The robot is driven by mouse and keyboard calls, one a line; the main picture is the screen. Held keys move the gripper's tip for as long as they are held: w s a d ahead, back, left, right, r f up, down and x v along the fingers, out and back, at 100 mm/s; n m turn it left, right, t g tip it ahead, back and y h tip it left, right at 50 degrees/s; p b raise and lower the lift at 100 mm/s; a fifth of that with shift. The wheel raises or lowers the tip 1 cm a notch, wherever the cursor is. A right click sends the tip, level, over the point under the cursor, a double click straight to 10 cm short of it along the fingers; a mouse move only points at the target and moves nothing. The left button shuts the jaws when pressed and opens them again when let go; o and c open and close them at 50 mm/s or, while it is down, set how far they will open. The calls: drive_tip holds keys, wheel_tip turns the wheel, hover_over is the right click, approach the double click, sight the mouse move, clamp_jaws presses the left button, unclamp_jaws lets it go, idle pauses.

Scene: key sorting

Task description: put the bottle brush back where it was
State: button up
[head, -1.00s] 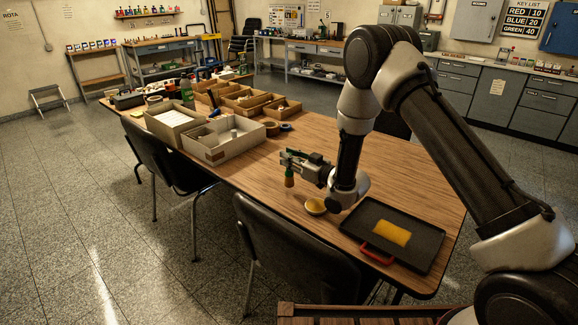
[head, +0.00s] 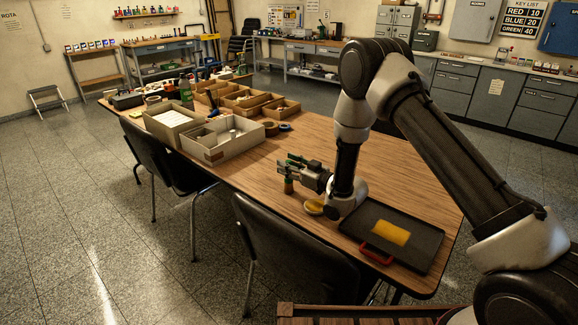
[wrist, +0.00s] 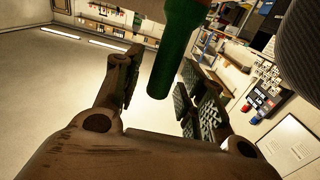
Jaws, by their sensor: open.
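The bottle brush (head: 288,186) is upright at the table's near left edge in the head view, with a brownish lower part and green above. In the wrist view its green shaft (wrist: 176,50) stands between my fingers, with a gap to the left finger. My gripper (head: 285,167) is open around the upper part of the brush, and it also shows in the wrist view (wrist: 160,85). The brush's lower end looks to be at the tabletop, but I cannot tell for certain that it touches.
A dark tray (head: 415,255) with a yellow sponge (head: 390,232) and a red handle (head: 376,254) lies to the right. Cardboard boxes (head: 215,155) stand farther left. Chairs (head: 285,250) line the near edge.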

drive_tip(key=v, duration=1.2)
drive_tip(key=w+d+r+m+h, duration=0.1)
drive_tip(key=w+d+r+h, duration=0.45)
drive_tip(key=d+r, duration=0.45)
drive_tip(key=s+d+r+m+h, duration=0.3)
drive_tip(key=s+d+r+h, duration=0.25)
drive_tip(key=d+r, duration=0.5)
drive_tip(key=s+d+r+m+g+h, duration=0.2)
drive_tip(key=s+d+r, duration=0.15)
drive_tip(key=s, duration=0.35)
drive_tip(key=s+d+r+m+g+h, duration=0.1)
drive_tip(key=s+d+r+m, duration=0.1)
drive_tip(key=s+d, duration=0.4)
drive_tip(key=s+m+g, duration=0.2)
drive_tip(key=s+g, duration=0.1)
drive_tip(key=s, duration=1.7)
drive_tip(key=shift+r+g, duration=0.25)
drive_tip(key=shift+g, duration=0.15)
